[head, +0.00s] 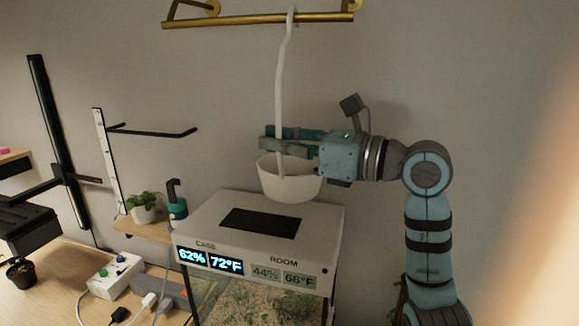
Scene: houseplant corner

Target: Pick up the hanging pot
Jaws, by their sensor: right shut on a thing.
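The hanging pot (290,185) is a white bowl on a long white hanger strap (281,90). The strap's top end meets the brass rail (250,22) on the wall and looks hooked over it. The bowl is slightly tilted and hangs just above the white terrarium case, or close to its top; the exact gap is hard to tell. My right gripper (266,139) reaches in from the right and is shut on the pot's strap, just above the bowl's rim. The bowl's inside is mostly hidden. My left gripper is not in view.
The terrarium case (330,222), with lit readouts, stands below the pot. A small potted plant (144,208) and a teal bottle (177,207) are on a wooden shelf to its left. A black wall bracket (155,131) juts out at left. A power box (114,275) with cables lies on the desk.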

